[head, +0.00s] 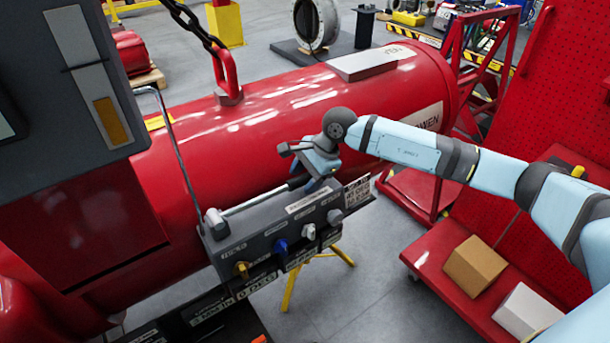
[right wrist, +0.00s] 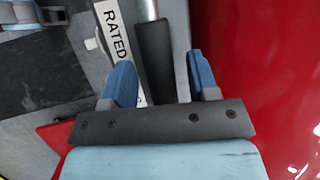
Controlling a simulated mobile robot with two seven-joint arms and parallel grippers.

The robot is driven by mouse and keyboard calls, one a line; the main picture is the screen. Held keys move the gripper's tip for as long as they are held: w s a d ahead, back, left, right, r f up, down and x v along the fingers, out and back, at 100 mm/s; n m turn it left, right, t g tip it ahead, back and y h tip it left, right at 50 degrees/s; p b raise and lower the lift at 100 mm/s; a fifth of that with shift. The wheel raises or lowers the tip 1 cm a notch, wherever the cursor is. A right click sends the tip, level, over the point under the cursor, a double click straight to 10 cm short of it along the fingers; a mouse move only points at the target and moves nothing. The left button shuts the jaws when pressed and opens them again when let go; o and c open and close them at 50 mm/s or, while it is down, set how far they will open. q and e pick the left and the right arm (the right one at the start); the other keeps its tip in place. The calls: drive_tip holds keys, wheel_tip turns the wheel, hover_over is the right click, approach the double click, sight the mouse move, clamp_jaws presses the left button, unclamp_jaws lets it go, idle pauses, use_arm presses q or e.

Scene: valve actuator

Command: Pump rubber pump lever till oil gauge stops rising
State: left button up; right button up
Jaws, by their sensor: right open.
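The pump lever is a silver rod (head: 252,201) with a black rubber grip (head: 297,183), lying low along the top of the grey pump block (head: 270,232). My right gripper (head: 314,184) is at the grip end of the lever. In the right wrist view, the black grip (right wrist: 155,62) shows between the two open blue fingers of my right gripper (right wrist: 161,78), apart from both. I cannot tell how deep it sits between them. The oil gauge (head: 100,95) is a tall strip on the dark box at the upper left, with amber in its lower part. My left gripper is out of view.
The large red cylinder (head: 270,120) lies behind the pump block. A thin metal rod (head: 175,140) rises at the block's left. A red cart (head: 440,260) carrying a brown box (head: 474,265) and a white box (head: 527,311) stands at right, below my right arm.

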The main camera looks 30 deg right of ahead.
clamp_jaws()
drive_tip(key=r+h, duration=0.1)
drive_tip(key=r, duration=0.2)
drive_tip(key=a+r+h, duration=0.1)
drive_tip(key=r+h, duration=0.1)
drive_tip(key=r, duration=0.1)
drive_tip(key=a+r+h, duration=0.1)
drive_tip(key=r, duration=0.2)
drive_tip(key=shift+a+r+n+t, duration=0.1)
drive_tip(key=shift+r+n+t, duration=0.05)
drive_tip(key=shift+n+t, duration=0.2)
drive_tip(key=shift+s+a+r+h, duration=0.15)
drive_tip(key=shift+a+r+h, duration=0.1)
drive_tip(key=shift+r+h, duration=0.4)
unclamp_jaws()
drive_tip(key=b+v, duration=0.2)
drive_tip(key=v, duration=1.2)
